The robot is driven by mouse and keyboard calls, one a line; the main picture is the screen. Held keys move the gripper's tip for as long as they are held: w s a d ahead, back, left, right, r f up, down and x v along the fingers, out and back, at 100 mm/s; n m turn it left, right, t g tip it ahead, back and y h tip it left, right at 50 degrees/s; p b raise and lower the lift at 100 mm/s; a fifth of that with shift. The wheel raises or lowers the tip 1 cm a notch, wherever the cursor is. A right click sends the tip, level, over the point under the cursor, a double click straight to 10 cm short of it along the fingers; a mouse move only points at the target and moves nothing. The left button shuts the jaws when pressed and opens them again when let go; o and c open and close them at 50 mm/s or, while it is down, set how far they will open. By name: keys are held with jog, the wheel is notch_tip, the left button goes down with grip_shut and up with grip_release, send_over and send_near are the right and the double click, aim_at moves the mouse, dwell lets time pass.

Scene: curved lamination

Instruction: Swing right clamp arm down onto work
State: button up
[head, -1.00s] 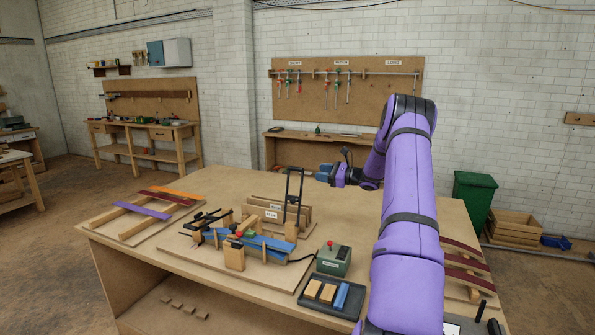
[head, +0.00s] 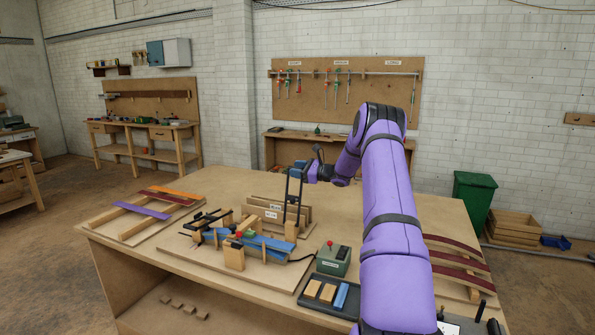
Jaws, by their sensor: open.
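The right clamp arm (head: 286,203) is a tall black frame. It stands upright at the right end of the bending jig on the table. My gripper (head: 294,171) is at the height of the frame's top and overlaps it in the picture. I cannot tell whether they touch. Its jaws are open, with the fingertips small and partly lost against the frame. The work, a blue curved strip stack (head: 267,242), lies in the jig below the raised arm. Another black clamp part (head: 207,219) lies low at the jig's left end.
A grey-green control box (head: 333,261) with a red knob stands right of the jig. A black tray (head: 316,303) with blocks and a blue roller is in front of it. Wooden boards (head: 298,213) stand behind the jig. Curved dark red strips lie at the table's right.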

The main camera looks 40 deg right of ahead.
jog(key=shift+c, duration=0.3)
jog(key=shift+r, duration=0.1)
grip_shut()
jog(key=shift+s+a+r+n, duration=0.1)
jog(key=shift+s+a+n, duration=0.1)
jog(key=shift+a+n, duration=0.15)
